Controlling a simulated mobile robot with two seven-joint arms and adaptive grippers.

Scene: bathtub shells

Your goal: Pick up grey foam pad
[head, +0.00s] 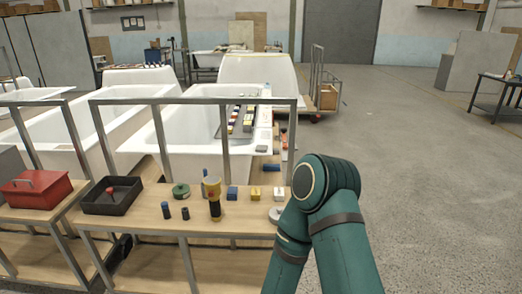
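A small flat grey piece (261,149), which looks like the grey foam pad, lies on the right rim of the nearer white bathtub shell (185,140). It is too small to make out its texture. One teal arm of mine rises from the bottom edge, right of the workbench, and its bent joint hides part of the floor and the bench end. Neither of my grippers shows in the head view. Nothing of my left arm shows.
A wooden workbench (150,218) with a metal frame stands before the tubs. A cart (326,98) stands behind.

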